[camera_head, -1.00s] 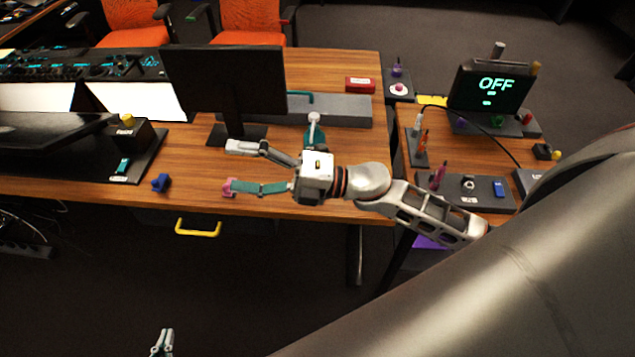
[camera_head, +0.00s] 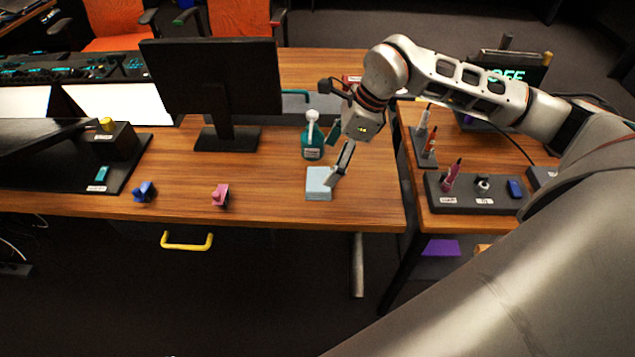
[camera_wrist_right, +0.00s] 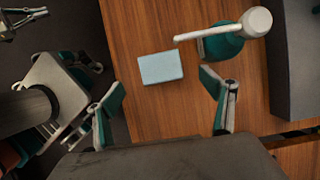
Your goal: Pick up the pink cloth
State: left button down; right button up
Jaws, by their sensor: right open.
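I see no cloth that is clearly pink. A small pink object (camera_head: 220,195) stands near the desk's front edge in the head view; it looks more like a clip than a cloth. A pale blue folded cloth or pad (camera_head: 318,184) lies flat to its right, and it also shows in the right wrist view (camera_wrist_right: 161,68). My right gripper (camera_head: 331,158) is open and empty above and beside this pale blue piece, its fingers spread on either side of it in the wrist view (camera_wrist_right: 162,83). What looks like my left gripper (camera_wrist_right: 25,20) shows partly at that view's top left corner.
A teal spray bottle (camera_head: 312,140) stands just behind the pale blue piece, close to my right fingers. A monitor (camera_head: 212,80) stands behind, left. A blue object (camera_head: 145,192) sits left of the pink one. The front desk between pink and pale blue is clear.

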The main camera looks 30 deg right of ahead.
aim_at(319, 179)
jog(key=x, duration=0.6)
jog(key=shift+a+f, duration=0.1)
jog(key=shift+f, duration=0.35)
jog(key=c, duration=1)
